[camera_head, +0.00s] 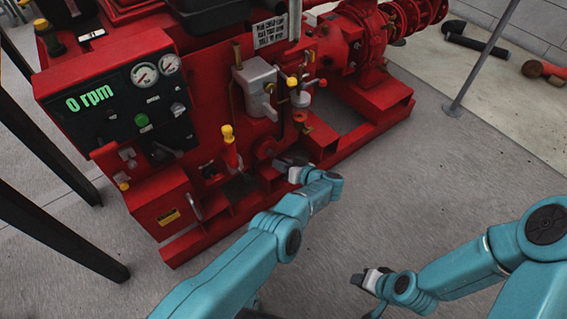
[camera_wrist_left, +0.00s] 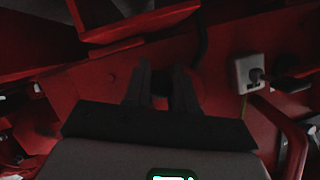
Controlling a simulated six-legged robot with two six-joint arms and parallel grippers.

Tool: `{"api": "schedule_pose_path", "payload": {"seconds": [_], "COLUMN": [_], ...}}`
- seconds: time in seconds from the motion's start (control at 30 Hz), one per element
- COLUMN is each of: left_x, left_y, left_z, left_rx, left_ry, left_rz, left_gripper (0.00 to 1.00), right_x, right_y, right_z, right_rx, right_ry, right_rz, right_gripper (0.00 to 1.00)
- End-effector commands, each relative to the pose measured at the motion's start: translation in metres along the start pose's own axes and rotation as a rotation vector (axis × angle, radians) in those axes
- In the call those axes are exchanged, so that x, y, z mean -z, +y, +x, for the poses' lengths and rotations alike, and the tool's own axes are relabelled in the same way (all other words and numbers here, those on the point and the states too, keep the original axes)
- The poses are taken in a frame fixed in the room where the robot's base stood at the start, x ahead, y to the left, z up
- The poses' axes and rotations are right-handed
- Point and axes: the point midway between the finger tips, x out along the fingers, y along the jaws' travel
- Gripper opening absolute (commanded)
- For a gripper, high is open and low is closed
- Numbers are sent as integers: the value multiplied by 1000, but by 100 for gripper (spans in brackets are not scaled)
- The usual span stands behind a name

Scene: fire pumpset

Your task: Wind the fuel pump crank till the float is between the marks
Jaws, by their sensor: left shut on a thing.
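My left gripper (camera_head: 283,163) is low at the front of the red pumpset, beside a round red part on its side. In the left wrist view its two dark fingers (camera_wrist_left: 162,92) are close together on a small dark piece, which I take to be the fuel pump crank's handle; the fingers and shadow hide most of it. The crank's arm cannot be made out. The float and its marks are too small or hidden to tell. My right gripper (camera_head: 362,280) is over bare floor at the lower right, away from the pumpset; its jaws are too small to read.
A control panel (camera_head: 120,100) reads 0 rpm. A yellow-topped lever (camera_head: 229,148) stands just left of my left gripper, and a grey box (camera_head: 257,86) is above it. A red base rail (camera_head: 205,236) runs along the front. A thin grey post (camera_head: 480,65) stands right; the floor between is clear.

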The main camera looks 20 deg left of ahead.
Motion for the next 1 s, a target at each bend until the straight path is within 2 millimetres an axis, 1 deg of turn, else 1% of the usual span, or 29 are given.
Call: {"api": "schedule_pose_path", "payload": {"seconds": [0.07, 0.5, 0.53, 0.6, 0.87, 0.93, 1.0], "left_x": [-2, -1, -1, -1, 0, 1, 2], "left_y": [-1, -1, -2, -2, -1, -1, -2], "left_z": [-1, 0, 0, 0, 0, -4, -12], "left_rx": [6, 11, 11, 11, 9, 8, 7], "left_ry": [-3, -2, -1, -1, 0, 0, 1], "left_rz": [10, 15, 14, 14, 13, 14, 16], "left_gripper": [0, 0, 29, 50, 50, 50, 50], "right_x": [0, 0, 0, 0, 0, 0, -2], "right_y": [0, 0, 0, 0, 0, -1, -3], "right_z": [0, 0, 0, 0, 0, -2, -8], "right_rx": [0, 0, 0, 0, 0, 0, 0], "right_ry": [0, 0, 0, 0, 0, -2, -10], "right_rz": [0, 0, 0, 0, 0, 1, 2], "right_gripper": [43, 43, 43, 43, 43, 43, 43]}}
